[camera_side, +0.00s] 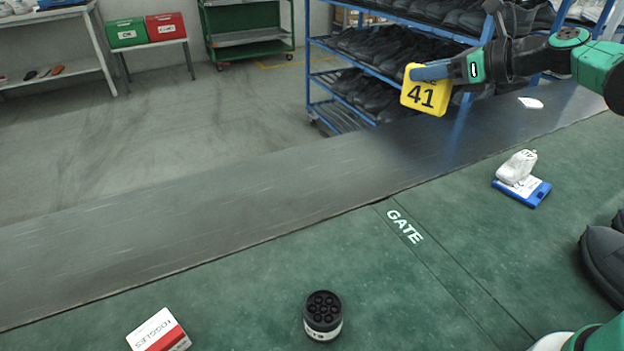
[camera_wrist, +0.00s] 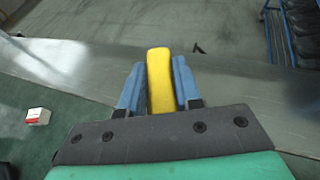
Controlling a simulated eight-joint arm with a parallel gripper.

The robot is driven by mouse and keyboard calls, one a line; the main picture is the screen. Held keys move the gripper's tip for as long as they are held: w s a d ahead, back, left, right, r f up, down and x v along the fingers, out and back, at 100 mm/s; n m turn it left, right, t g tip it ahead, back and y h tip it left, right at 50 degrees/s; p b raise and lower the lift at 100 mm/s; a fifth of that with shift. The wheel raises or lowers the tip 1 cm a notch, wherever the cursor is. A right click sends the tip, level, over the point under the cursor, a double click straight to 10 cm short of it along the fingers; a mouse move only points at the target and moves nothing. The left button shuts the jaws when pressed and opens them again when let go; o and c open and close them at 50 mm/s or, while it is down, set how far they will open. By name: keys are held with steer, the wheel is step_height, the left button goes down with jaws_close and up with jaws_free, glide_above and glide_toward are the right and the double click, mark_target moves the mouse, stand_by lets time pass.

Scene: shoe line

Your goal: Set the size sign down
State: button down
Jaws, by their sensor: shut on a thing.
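The yellow size sign (camera_side: 424,98), marked 41, is in the air above the dark belt (camera_side: 250,185) in the side view. My gripper (camera_side: 432,72) is shut on its upper part, and the sign hangs slightly tilted. In the wrist view the sign (camera_wrist: 160,82) shows edge-on as a yellow bar between the two blue fingers of my gripper (camera_wrist: 158,68). The belt also runs beneath it there. The fingers hide part of the sign's top text in the side view.
The green table has a GATE marking (camera_side: 405,226), a black holder with several holes (camera_side: 322,314), a TOGGLES box (camera_side: 158,331) and a white item on a blue base (camera_side: 521,180). A small white piece (camera_side: 530,102) lies on the belt. A blue shoe rack (camera_side: 340,60) stands behind.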

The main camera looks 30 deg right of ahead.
steer(key=s+d+f+n+g+y, duration=0.3)
steer(key=s+d+f+n+y, duration=0.2)
steer(key=s+d+f, duration=0.65)
steer(key=shift+w+a+f, duration=0.1)
steer(key=shift+w+f, duration=0.05)
steer(key=shift+f, duration=1.6)
steer(key=shift+w+a+f, duration=0.1)
steer(key=shift+w+f, duration=0.05)
steer(key=shift+f, duration=1.6)
steer(key=c, duration=0.5)
jaws_free()
steer(key=shift+c, duration=0.2)
steer(key=shift+d, duration=0.1)
